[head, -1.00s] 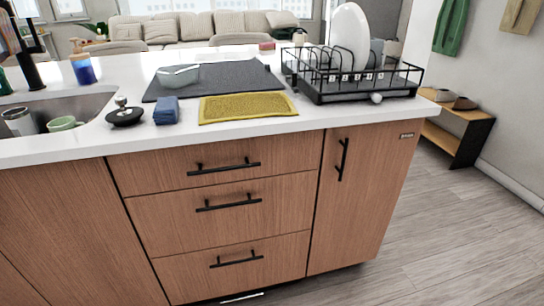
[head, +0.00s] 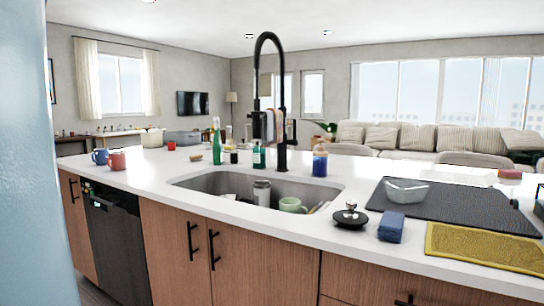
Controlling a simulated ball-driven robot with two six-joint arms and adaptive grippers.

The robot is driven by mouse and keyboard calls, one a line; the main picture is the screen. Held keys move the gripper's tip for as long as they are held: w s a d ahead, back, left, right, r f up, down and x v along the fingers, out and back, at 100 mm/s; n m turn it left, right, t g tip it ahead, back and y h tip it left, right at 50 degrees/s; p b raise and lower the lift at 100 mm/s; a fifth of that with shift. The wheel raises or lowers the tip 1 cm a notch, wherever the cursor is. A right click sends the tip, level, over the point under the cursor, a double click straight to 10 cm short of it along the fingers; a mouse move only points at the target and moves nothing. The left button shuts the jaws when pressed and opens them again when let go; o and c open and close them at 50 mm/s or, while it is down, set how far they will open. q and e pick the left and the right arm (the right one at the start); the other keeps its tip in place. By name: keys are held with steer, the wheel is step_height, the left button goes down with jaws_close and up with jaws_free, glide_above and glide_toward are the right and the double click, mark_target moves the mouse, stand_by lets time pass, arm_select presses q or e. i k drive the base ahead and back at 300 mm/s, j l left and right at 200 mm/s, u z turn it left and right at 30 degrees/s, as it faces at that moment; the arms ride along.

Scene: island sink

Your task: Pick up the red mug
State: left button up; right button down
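A red mug (head: 117,160) stands upright on the white counter toward its left end in the head view. It is to the right of a blue mug (head: 100,157). The red mug looks pinkish-red and small at this distance. Neither of my grippers shows in the head view, so I cannot see whether they are open or shut.
The island counter (head: 150,180) holds a sink (head: 215,184) with a green mug (head: 291,204) and a black faucet (head: 281,150). A blurred pale blue surface (head: 25,150) blocks the left edge.

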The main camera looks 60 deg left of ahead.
mark_target(117, 159)
steer(key=u, duration=2.95)
steer(key=i+j+z, duration=0.15)
steer(key=i, duration=0.5)
